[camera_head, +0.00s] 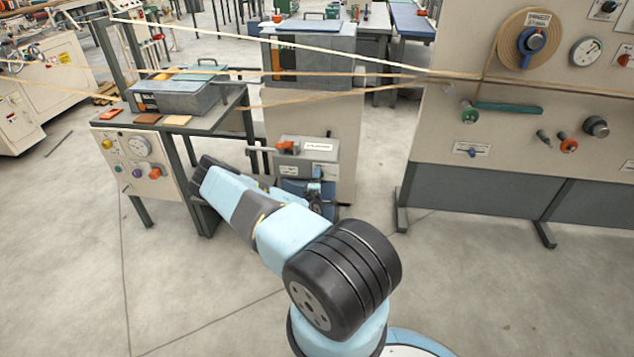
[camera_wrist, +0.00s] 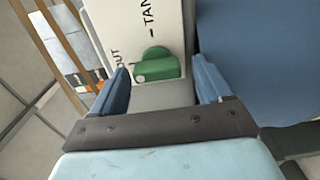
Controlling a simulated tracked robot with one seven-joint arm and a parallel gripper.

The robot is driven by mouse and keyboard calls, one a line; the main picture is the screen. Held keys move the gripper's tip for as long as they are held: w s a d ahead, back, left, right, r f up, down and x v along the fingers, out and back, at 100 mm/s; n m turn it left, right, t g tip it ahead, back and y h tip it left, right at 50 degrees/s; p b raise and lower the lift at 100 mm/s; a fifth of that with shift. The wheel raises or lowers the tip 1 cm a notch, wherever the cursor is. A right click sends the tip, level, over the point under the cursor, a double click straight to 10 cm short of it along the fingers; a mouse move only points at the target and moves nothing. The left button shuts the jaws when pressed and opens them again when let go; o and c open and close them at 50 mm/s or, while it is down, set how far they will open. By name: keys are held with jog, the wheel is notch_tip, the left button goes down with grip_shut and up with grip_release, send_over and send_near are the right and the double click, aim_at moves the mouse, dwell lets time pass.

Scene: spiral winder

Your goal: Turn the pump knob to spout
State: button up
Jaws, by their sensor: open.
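The green pump knob (camera_wrist: 157,66) sits on a white plate (camera_wrist: 140,25) in the wrist view. Part of a word, "OUT", is printed on the plate to the left of the knob, and "TAN" with a dash is above and to its right. A small pale mark shows at the knob's lower left. My gripper (camera_wrist: 161,70) is open, with one blue finger on each side of the knob and visible gaps between. I cannot tell how deep the fingertips reach. In the head view the knob is not visible; a grey labelled unit (camera_head: 291,150) stands beyond my arm.
A table with a grey metal box (camera_head: 180,97) and a control panel (camera_head: 134,165) stands left. A large panel with dials and knobs (camera_head: 520,150) stands right. Tan strands (camera_head: 330,52) stretch across above. The floor in front is clear.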

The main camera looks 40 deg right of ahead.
jog(key=v, duration=1.3)
jog(key=shift+s+a, duration=0.25)
jog(key=shift+a, duration=0.1)
jog(key=shift+w, duration=0.1)
